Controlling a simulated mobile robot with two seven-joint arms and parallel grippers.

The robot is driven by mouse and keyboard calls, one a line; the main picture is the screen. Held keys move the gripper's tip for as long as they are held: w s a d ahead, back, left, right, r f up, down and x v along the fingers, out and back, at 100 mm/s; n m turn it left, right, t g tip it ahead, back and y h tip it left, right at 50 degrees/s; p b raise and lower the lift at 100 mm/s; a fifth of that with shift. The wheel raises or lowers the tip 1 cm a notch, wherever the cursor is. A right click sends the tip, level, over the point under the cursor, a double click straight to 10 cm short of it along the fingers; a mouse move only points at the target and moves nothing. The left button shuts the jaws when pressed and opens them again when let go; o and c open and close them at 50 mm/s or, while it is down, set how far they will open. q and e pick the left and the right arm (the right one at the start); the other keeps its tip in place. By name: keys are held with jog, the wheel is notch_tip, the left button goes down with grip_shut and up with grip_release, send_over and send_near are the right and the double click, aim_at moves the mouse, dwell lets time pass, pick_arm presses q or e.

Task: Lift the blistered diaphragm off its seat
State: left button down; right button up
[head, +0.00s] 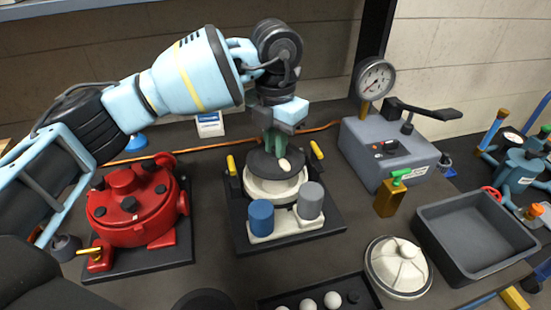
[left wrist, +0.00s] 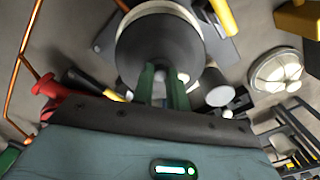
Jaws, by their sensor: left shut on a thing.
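The diaphragm (head: 262,166) is a dark round disc with a pale, blister-like spot near its right side. It lies on or just above the white round seat (head: 272,190) of the middle unit; I cannot tell whether there is a gap. My left gripper (head: 275,150) comes down from above, its green fingers shut on the diaphragm near its middle. In the left wrist view the dark disc (left wrist: 155,48) fills the space beyond the green fingers (left wrist: 164,84), with the pale seat rim (left wrist: 172,8) around its far edge. My right gripper is not in view.
Blue (head: 261,216) and grey (head: 311,200) cylinders stand in front of the seat, yellow-ended clamps beside it. A red motor housing (head: 130,208) is left. A gauge box (head: 385,150), brass tagged block (head: 388,200), white domed cover (head: 398,265) and empty grey tray (head: 470,215) are right.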

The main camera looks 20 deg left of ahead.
pick_arm(q)
notch_tip(320, 180, up, 4)
jog(key=shift+f, duration=0.25)
jog(key=shift+r, duration=0.3)
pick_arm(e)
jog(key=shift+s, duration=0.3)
